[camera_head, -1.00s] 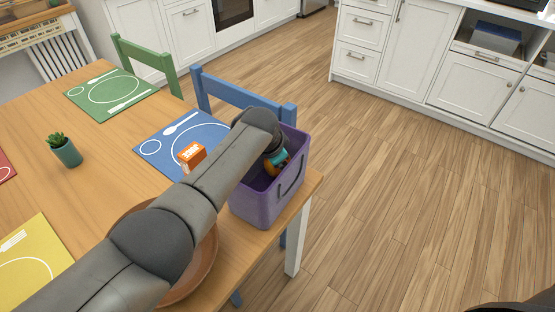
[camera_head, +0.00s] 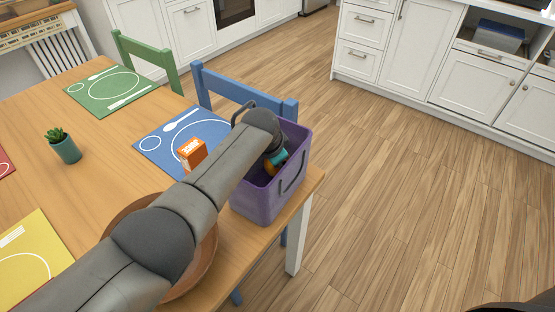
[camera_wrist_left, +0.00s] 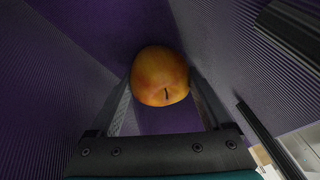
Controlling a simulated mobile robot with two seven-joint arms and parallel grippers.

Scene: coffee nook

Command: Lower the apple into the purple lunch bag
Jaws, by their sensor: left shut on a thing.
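The purple lunch bag (camera_head: 258,205) stands upright at the table's near right corner, with its top open and its dark handle against the side. My left arm reaches over it and my left gripper (camera_head: 275,160) points down into its opening. In the left wrist view, the orange-yellow apple (camera_wrist_left: 160,72) sits between the two fingers of my left gripper (camera_wrist_left: 160,92), which is shut on it. Purple bag walls (camera_wrist_left: 60,70) surround the apple there. I cannot tell whether the apple touches the bag floor. The apple is hidden in the head view. My right gripper is not in view.
An orange box (camera_head: 191,153) stands on the blue placemat (camera_head: 160,145), left of the bag. A brown bowl (camera_head: 207,250) is partly hidden under my left arm. A potted plant (camera_head: 65,148) stands farther left. A blue chair (camera_head: 235,92) is behind the bag.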

